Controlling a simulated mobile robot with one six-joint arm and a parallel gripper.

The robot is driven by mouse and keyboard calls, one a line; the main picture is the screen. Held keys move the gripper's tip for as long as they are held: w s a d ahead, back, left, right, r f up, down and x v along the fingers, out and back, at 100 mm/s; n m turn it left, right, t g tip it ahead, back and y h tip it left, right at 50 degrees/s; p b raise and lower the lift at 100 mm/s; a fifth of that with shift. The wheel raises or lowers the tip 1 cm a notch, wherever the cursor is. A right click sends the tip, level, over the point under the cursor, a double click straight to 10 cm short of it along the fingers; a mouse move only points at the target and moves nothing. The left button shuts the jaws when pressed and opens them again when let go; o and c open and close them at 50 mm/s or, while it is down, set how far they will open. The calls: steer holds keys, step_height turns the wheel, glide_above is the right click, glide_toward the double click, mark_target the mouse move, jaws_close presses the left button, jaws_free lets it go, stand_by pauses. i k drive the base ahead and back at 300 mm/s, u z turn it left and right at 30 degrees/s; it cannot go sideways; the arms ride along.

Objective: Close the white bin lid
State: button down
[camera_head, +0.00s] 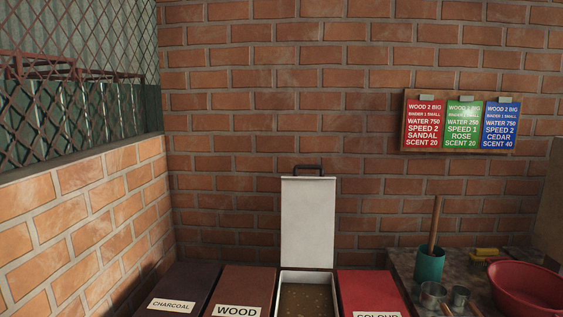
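The white bin lid (307,223) stands upright, open, against the brick wall in the head view. A dark handle (307,169) shows at its top edge. The white bin (330,281) below it is open, with brown material (306,298) inside. Its front part is cut off by the bottom of the picture. My gripper is not in view.
A dark bin labelled CHARCOAL (190,280) and a brown bin labelled WOOD (245,283) stand left of the white bin, both closed. A closed red bin (370,287) stands right. Further right, a table (405,262) holds a teal cup (429,265) and red basin (525,287).

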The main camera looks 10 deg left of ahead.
mark_target(308, 203)
steer(key=u, duration=0.05)
steer(key=i, duration=1)
steer(key=u, duration=0.05)
